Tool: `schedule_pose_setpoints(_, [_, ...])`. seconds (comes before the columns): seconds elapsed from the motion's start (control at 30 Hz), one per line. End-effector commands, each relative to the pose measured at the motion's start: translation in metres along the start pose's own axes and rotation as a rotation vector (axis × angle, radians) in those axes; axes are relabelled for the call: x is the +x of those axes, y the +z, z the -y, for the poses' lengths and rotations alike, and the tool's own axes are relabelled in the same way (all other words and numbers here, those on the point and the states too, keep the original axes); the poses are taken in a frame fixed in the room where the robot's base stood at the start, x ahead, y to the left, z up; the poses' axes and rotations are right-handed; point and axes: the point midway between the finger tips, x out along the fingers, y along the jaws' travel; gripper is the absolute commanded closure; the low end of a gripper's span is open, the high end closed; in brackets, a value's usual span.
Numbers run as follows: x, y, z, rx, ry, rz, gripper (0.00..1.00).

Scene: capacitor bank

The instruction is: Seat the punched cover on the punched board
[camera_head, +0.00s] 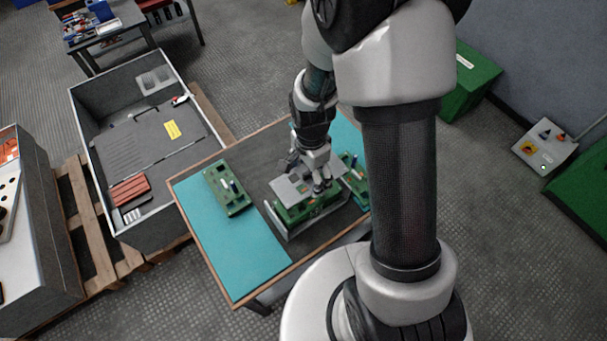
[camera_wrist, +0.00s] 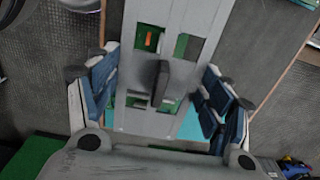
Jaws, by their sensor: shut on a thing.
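The punched cover (camera_head: 290,188) is a light grey plate with square cutouts. It lies over a green punched board (camera_head: 297,213) on the table; I cannot tell whether they touch. In the wrist view the cover (camera_wrist: 183,75) fills the middle, with a dark upright grip (camera_wrist: 161,83) on it. Green and a bit of orange show through its upper cutouts. My gripper (camera_head: 318,186) points down at the cover, shut on it. In the wrist view its blue-grey fingers stand either side of the grip; the exact contact is hidden.
The table has a teal mat (camera_head: 225,245). A green board with small parts (camera_head: 228,188) lies left of the cover, and another green board (camera_head: 352,166) lies right, partly hidden by my arm. A grey crate (camera_head: 88,165) stands left of the table. The front-left mat is clear.

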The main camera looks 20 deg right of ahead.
Motion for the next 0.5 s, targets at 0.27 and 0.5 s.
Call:
schedule_pose_setpoints(0.27, [0.018,0.0,0.0,-0.002,0.0,0.0,0.56])
schedule_pose_setpoints(0.5, [0.043,0.0,0.001,-0.003,-0.001,0.0,0.56])
